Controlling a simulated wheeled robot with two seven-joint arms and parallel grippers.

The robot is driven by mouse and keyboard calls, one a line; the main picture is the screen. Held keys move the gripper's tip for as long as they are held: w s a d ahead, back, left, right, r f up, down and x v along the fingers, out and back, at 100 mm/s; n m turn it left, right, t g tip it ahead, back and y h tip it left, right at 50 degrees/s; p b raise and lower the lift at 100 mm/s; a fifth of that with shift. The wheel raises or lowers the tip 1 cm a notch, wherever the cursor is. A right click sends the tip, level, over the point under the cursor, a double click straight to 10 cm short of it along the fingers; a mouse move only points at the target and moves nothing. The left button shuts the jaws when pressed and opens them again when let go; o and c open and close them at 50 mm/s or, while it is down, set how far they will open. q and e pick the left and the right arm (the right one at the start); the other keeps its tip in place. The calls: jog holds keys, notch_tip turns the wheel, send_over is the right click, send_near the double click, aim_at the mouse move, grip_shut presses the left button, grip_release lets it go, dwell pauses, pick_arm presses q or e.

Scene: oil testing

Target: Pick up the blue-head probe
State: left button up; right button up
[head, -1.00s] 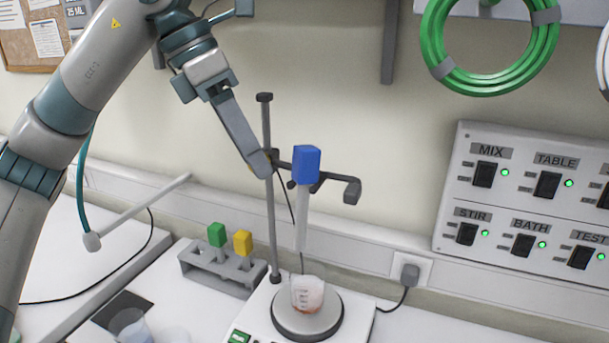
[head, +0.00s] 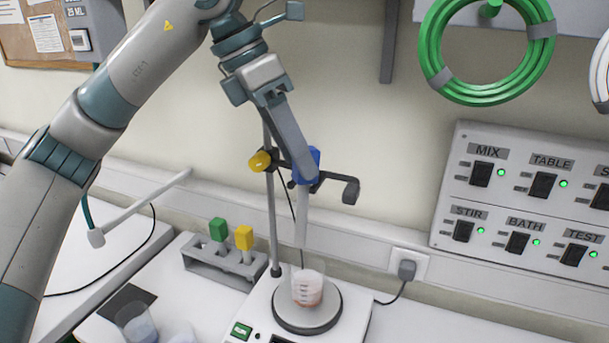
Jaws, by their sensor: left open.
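The blue-head probe (head: 301,222) hangs upright at the stand's clamp arm (head: 338,178), its pale shaft pointing down above a beaker (head: 307,290) of reddish liquid. My left gripper (head: 307,177) comes down from the upper left and is open. Its finger is in front of the blue head and hides much of it; blue shows at the finger's right side and below its tip. Whether the fingers straddle or touch the head I cannot tell. My right gripper is not in view.
The beaker stands on a hotplate (head: 341,312) with the stand's rod (head: 271,222) behind it. A grey rack (head: 205,262) with green-head and yellow-head probes is at left. A yellow knob (head: 260,161) sits on the rod. A switch panel (head: 530,195) is at right.

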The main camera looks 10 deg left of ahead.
pick_arm(q)
jog(key=shift+d+f, duration=0.1)
jog(key=shift+f, duration=0.4)
jog(key=shift+c, duration=0.2)
grip_shut()
